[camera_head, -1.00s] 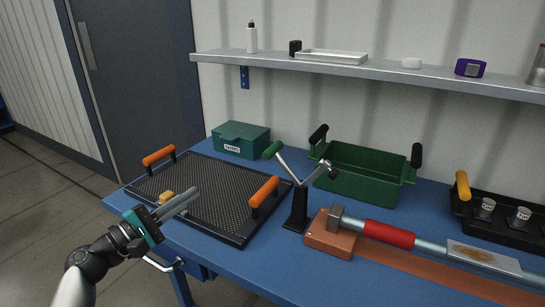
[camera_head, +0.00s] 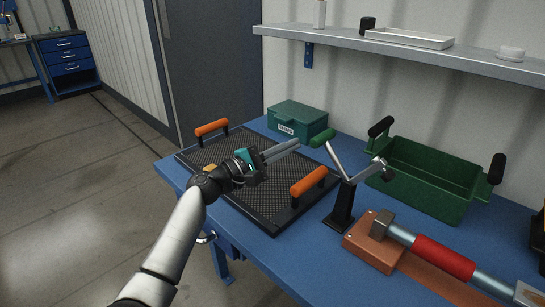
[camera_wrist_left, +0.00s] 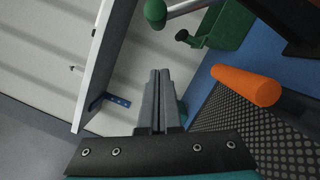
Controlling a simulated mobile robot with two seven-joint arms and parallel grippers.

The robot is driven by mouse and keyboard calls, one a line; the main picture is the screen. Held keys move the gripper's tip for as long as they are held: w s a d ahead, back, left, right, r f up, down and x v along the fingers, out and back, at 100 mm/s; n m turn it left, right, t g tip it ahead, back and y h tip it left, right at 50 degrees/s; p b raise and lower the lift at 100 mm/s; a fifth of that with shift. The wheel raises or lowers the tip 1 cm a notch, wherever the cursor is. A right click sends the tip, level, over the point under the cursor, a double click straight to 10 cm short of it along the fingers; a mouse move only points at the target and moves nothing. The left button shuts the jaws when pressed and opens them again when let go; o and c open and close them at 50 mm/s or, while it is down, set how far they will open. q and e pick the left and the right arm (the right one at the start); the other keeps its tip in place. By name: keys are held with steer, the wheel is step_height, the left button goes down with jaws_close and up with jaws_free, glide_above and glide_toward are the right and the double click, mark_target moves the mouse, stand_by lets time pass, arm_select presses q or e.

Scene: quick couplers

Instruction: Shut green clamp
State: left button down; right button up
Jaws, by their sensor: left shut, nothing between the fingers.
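The clamp (camera_head: 341,206) stands upright on the blue table on a black post. Its metal lever slants up and left to a green grip (camera_head: 322,137). Its other arm slants up to the right and ends in a dark tip (camera_head: 387,171) held above the table. My left gripper (camera_head: 297,142) is shut and empty above the black mesh tray. Its fingertips point at the green grip and look just left of it, apart from it. In the left wrist view the green grip (camera_wrist_left: 155,13) lies beyond the shut fingertips (camera_wrist_left: 159,71). My right gripper is not in view.
A green box (camera_head: 300,118) stands behind, a green crate (camera_head: 425,190) to the right. A shelf (camera_head: 440,62) hangs above.

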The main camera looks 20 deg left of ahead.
arm_select(q)
steer(key=shift+s+d+r+p, duration=0.1)
steer(key=shift+d+r+p, duration=0.2)
steer(key=shift+d+r, duration=0.5)
steer(key=shift+d+r+p, duration=0.25)
steer(key=shift+d+p, duration=0.05)
steer(key=shift+d, duration=0.9)
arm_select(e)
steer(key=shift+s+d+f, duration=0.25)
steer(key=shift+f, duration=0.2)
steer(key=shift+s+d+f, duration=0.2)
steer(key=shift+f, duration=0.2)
arm_select(q)
steer(key=shift+r, duration=0.1)
steer(key=shift+d+r+m+p, duration=0.2)
steer(key=shift+r+m+p, duration=0.1)
steer(key=shift+m, duration=0.2)
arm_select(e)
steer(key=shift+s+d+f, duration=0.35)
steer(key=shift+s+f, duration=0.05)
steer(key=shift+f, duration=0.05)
